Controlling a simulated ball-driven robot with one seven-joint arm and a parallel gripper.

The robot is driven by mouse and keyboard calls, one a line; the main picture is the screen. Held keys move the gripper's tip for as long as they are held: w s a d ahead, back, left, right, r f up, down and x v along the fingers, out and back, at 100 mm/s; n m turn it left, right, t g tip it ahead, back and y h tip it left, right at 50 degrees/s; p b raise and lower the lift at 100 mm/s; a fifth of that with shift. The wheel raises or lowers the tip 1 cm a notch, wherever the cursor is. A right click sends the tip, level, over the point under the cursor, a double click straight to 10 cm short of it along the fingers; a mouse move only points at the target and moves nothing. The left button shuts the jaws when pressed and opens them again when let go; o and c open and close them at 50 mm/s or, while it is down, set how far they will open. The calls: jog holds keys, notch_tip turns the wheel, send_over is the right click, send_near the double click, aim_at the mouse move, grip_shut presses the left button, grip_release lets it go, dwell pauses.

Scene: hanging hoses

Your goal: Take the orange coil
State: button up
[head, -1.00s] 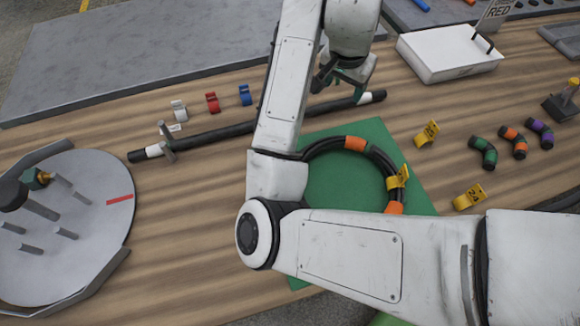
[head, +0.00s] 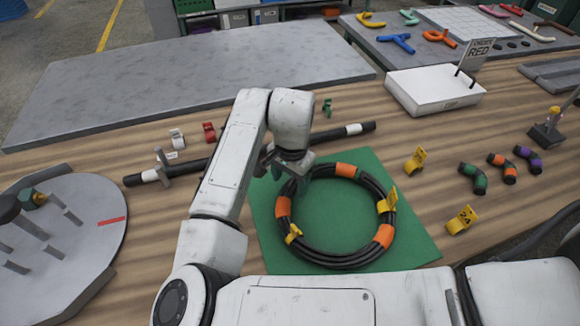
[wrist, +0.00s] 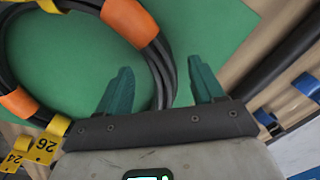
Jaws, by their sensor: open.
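The orange coil (head: 384,235) is a ring of black hose with several orange bands and yellow tags. It lies flat on a green mat (head: 411,243) on the wooden table. My gripper (head: 290,178) is over the coil's upper left edge, pointing down. In the wrist view my gripper (wrist: 161,78) has its two green fingers apart. The black strands of the coil (wrist: 160,78) run between them. I cannot tell how far the fingertips are above the hose or whether they touch it.
A black rod (head: 335,134) with white bands lies behind the coil. Yellow tagged clips (head: 415,161) and short banded hose pieces (head: 474,178) are on the right. A white box (head: 433,88) stands behind them. A round grey turntable (head: 75,240) with pegs is at left.

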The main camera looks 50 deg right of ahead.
jog(key=shift+w+f, duration=0.1)
jog(key=shift+f, duration=1.35)
grip_shut()
jog(key=c, duration=0.7)
grip_release()
grip_shut()
jog(key=shift+w+d+r, duration=0.1)
jog(key=shift+w+r, duration=0.05)
